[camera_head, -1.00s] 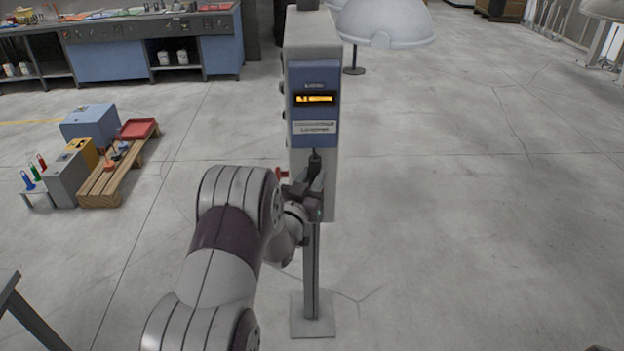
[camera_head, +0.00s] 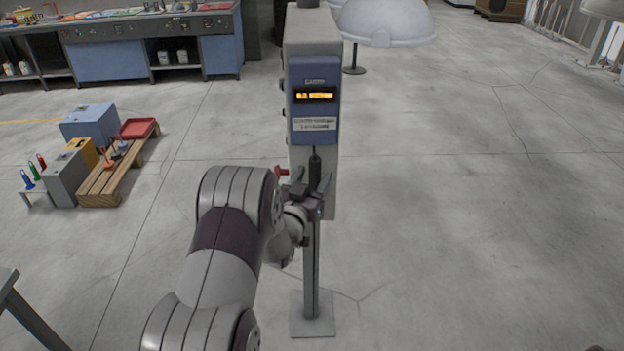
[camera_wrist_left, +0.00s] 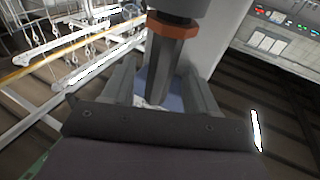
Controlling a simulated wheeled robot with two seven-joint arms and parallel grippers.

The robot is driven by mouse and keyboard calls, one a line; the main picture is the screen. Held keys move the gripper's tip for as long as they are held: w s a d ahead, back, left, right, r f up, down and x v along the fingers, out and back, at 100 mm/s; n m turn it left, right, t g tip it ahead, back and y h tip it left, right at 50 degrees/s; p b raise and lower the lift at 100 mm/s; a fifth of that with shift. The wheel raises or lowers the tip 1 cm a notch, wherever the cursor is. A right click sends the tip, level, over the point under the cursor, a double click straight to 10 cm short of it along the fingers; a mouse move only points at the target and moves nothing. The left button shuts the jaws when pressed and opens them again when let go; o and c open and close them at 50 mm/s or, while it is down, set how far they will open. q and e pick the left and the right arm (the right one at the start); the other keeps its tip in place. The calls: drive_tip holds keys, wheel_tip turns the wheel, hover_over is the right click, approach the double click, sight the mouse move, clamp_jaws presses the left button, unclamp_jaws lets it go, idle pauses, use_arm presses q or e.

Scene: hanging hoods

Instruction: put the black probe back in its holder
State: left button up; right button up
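The black probe (camera_head: 315,168) is upright against the front of the grey post-mounted unit (camera_head: 296,160), below its blue panel (camera_head: 314,112). My left gripper (camera_head: 312,187) is at the probe's lower part, with its fingers apart on either side. In the left wrist view, the probe (camera_wrist_left: 168,65) has an orange-brown ring and stands between the two fingers of my left gripper (camera_wrist_left: 160,82), with gaps visible beside it. The holder cannot be made out clearly, and whether the probe is seated cannot be told. My right gripper is not in view.
A red part (camera_head: 281,171) sticks out at the unit's left side. A wooden pallet (camera_head: 112,181) with boxes and a red tray (camera_head: 138,128) is on the floor at left. A white hood (camera_head: 385,22) hangs behind. The floor at right is clear.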

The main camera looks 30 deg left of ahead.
use_arm(q)
drive_tip(key=shift+s+f, duration=0.15)
drive_tip(key=shift+s, duration=0.2)
drive_tip(key=s+d+f+b, duration=0.1)
drive_tip(key=s+d+b, duration=0.15)
drive_tip(key=s, duration=0.95)
drive_tip(key=s+f+n+g, duration=0.1)
drive_tip(key=s+f+g, duration=0.4)
drive_tip(key=f+g, duration=0.65)
drive_tip(key=s+d+r+m+g+h, duration=0.1)
drive_tip(key=s+d+m+g+h, duration=0.2)
drive_tip(key=d, duration=1.1)
drive_tip(key=s+g, duration=0.3)
drive_tip(key=s, duration=0.3)
drive_tip(key=shift+r+b, duration=0.3)
drive_tip(key=shift+b, duration=0.1)
